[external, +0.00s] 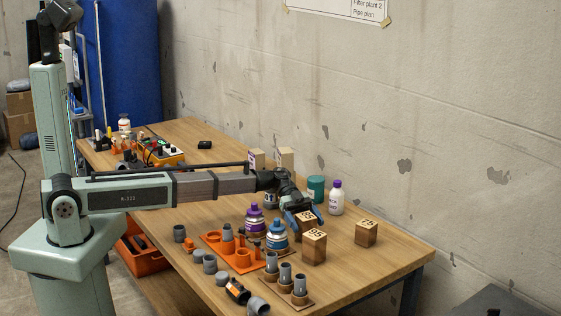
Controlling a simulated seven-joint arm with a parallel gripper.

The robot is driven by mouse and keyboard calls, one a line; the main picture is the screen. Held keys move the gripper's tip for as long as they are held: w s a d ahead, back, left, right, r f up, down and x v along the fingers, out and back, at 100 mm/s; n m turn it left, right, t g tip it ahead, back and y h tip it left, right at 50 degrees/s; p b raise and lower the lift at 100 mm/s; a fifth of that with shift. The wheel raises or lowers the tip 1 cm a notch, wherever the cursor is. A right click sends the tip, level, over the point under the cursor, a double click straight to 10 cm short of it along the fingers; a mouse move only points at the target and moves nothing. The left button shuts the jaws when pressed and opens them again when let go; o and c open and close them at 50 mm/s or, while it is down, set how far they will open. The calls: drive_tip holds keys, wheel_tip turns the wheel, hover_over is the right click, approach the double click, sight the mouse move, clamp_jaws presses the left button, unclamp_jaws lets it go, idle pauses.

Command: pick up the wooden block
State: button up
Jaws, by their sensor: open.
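Several wooden blocks with dark printed numbers stand on the table. A front block (314,250) is marked 95, and another block (366,235) stands to its right. A third block (299,229) is just behind the front one, partly covered by my gripper. My gripper (303,220) has blue fingers and is open, low at the third block. I cannot tell whether the fingers are around the block or only beside it.
A purple-topped bottle (255,223) and a blue-topped bottle (276,238) stand close left of the blocks. An orange fixture (243,263) and grey pipe pieces (299,285) lie in front. A white bottle (336,198) and green can (316,187) stand behind. The table's right end (405,255) is clear.

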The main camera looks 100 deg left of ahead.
drive_tip(key=shift+c, duration=0.3)
drive_tip(key=c, duration=1.1)
